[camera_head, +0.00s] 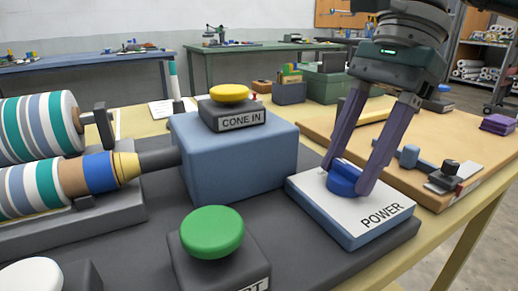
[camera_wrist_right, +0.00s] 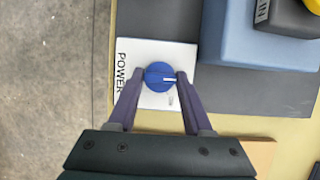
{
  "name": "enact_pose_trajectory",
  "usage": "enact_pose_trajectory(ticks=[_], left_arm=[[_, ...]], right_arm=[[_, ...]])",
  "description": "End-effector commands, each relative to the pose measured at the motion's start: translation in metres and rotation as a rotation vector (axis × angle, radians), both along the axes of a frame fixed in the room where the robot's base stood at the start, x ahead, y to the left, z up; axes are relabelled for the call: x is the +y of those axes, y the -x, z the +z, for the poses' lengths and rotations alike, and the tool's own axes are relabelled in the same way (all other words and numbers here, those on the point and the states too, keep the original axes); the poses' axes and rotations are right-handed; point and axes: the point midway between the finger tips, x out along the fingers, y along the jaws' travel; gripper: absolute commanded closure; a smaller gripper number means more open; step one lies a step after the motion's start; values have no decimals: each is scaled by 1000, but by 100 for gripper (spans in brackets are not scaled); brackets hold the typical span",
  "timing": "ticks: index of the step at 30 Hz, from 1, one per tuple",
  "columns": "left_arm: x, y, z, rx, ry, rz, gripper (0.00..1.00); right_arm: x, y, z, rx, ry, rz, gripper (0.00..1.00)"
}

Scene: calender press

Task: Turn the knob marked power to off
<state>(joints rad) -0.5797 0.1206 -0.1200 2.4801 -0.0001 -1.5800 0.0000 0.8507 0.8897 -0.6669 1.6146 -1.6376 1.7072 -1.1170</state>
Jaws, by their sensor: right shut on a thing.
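The power knob (camera_head: 345,180) is blue and round and sits on a white-topped, blue-sided box (camera_head: 318,196) labelled POWER, at the right of the dark machine base. In the right wrist view the fingertips (camera_wrist_right: 161,80) touch the knob's sides. Marks on the box beside the knob are too small to read. My left gripper is not in view.
A yellow button (camera_head: 229,93) marked CONE IN stands on a blue-grey block (camera_head: 238,160) left of the knob. A green button (camera_head: 212,232) is in front. Striped rolls (camera_head: 38,125) are at the left. A wooden board (camera_head: 440,165) with small parts lies behind right.

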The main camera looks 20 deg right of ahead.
Motion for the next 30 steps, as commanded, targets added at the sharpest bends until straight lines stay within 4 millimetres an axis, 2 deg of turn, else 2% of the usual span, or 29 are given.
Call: enact_pose_trajectory(ticks=[13, 14, 21, 30], left_arm=[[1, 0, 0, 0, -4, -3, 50], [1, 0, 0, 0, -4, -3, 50], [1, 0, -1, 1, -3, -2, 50], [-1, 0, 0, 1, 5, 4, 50]], right_arm=[[1, 0, 0, -1, -1, 13, 100], [1, 0, 0, -1, -1, 13, 46], [0, 0, 0, -1, 0, 10, 19], [-1, 0, 3, -1, 0, 8, 19]])
